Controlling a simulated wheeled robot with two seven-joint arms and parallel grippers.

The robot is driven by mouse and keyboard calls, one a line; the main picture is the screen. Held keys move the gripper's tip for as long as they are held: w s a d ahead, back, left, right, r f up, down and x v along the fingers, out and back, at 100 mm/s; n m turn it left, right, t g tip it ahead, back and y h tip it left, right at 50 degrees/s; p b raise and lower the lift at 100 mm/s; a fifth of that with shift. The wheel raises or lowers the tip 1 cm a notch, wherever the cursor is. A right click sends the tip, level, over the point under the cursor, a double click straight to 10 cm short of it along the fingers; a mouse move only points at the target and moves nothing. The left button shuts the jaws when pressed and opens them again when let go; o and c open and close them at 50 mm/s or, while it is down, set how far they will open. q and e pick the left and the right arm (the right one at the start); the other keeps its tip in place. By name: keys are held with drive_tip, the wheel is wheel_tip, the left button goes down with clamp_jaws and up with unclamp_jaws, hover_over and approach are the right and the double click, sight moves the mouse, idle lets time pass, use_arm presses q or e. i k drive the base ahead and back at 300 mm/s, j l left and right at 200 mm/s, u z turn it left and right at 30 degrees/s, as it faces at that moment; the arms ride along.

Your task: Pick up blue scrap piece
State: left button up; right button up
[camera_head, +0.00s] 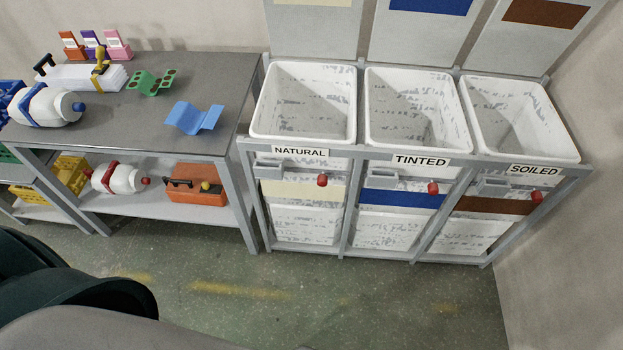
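A blue scrap piece (194,118), a bent corrugated sheet, lies on the grey table top (215,75) near its right front corner. A green bent piece with holes (151,83) lies behind it to the left, apart from it. Neither of my grippers shows in the head view. Dark rounded parts at the lower left look like part of my own body. Nothing covers the blue piece.
Three white bins labelled NATURAL (302,151), TINTED (420,160) and SOILED (534,170) stand in a grey frame right of the table. An orange toolbox (196,190) sits below. The floor in front is clear.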

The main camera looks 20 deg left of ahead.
sight(184, 116)
drive_tip(key=u, duration=1.4)
